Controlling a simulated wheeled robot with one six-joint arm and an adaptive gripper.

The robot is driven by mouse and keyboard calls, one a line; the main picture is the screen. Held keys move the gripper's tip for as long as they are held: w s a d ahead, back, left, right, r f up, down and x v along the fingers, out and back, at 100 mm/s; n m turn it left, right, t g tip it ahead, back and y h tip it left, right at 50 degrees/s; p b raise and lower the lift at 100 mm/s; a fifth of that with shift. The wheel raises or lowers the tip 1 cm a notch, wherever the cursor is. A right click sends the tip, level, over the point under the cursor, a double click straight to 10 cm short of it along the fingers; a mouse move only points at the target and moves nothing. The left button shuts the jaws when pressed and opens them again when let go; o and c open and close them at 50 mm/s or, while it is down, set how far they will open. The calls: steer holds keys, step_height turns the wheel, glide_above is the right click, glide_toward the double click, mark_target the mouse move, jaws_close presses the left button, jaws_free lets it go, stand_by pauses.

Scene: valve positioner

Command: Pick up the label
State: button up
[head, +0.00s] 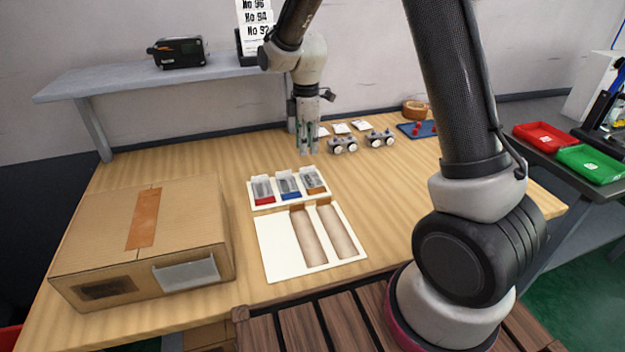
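Which one the task means, I cannot tell.
Two devices with round gauges (343,146) (380,139) stand just right of my gripper. A cardboard box (190,230) fills the front left. A white tray (281,255) and a small-parts holder (262,207) lie mid-table. A shelf (110,84) overhangs the back left.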

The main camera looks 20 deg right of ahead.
mark_target(306, 174)
steer(key=shift+n, duration=0.3)
steer(key=f, duration=0.7)
steer(key=shift+w+a+f, duration=0.15)
steer(key=shift+w+f, duration=0.1)
steer(key=shift+f, duration=0.15)
jaws_close()
